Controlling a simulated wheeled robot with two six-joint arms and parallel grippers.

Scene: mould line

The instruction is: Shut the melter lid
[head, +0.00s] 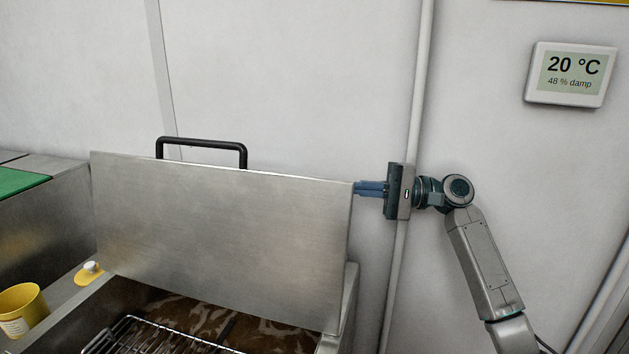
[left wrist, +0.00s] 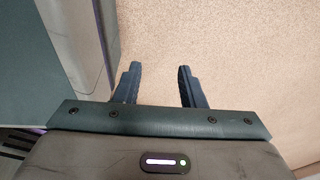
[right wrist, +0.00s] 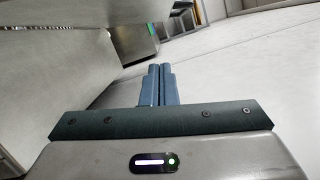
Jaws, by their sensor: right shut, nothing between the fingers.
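The melter lid (head: 220,240) is a flat steel panel standing open, tilted up, with a black bar handle (head: 202,142) at its top edge. Below it the open melter (head: 350,300) shows a dark brown, streaked inside and a wire rack (head: 150,338). My right gripper (head: 358,188) is at the lid's upper right edge, its fingertips at or just behind that edge; I cannot tell whether they touch. In the right wrist view its fingers (right wrist: 158,84) are together and empty. My left gripper (left wrist: 158,85) shows only in the left wrist view, open and empty above a tan speckled surface.
A yellow cup (head: 22,312) and a small yellow item with a white top (head: 89,272) stand left of the melter. A green surface (head: 22,181) lies at far left. A pale pipe (head: 417,110) runs up the wall behind my right gripper.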

